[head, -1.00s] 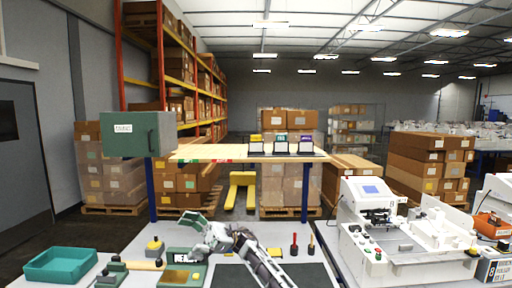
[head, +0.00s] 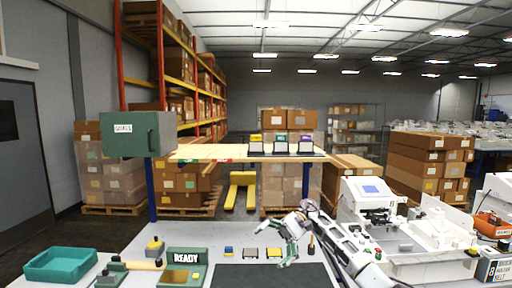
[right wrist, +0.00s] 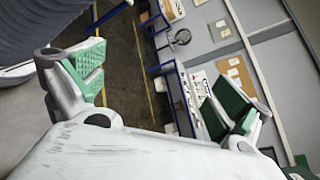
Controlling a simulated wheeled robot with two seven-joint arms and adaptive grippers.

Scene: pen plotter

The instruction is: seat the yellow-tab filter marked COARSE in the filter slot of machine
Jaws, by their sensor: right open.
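Three dark cards stand side by side on the raised shelf (head: 190,153) in the head view. The left one (head: 256,146) has a yellow tab, the middle one (head: 281,146) green, the right one (head: 305,146) purple. Their lettering is too small to read. A green machine (head: 187,257) with a READY display sits at the front left of the table; I cannot make out a filter slot. My right gripper (head: 286,244) is open and empty over the table, right of this machine and below the shelf. It also shows open in the right wrist view (right wrist: 160,90). My left gripper is out of view.
Small blue (head: 228,252), dark (head: 250,253) and yellowish (head: 273,253) pieces lie between machine and gripper. A dark mat (head: 250,277) is in front. A teal tray (head: 60,265) stands left, a white machine (head: 375,225) right. A green cabinet (head: 138,134) adjoins the shelf's left end.

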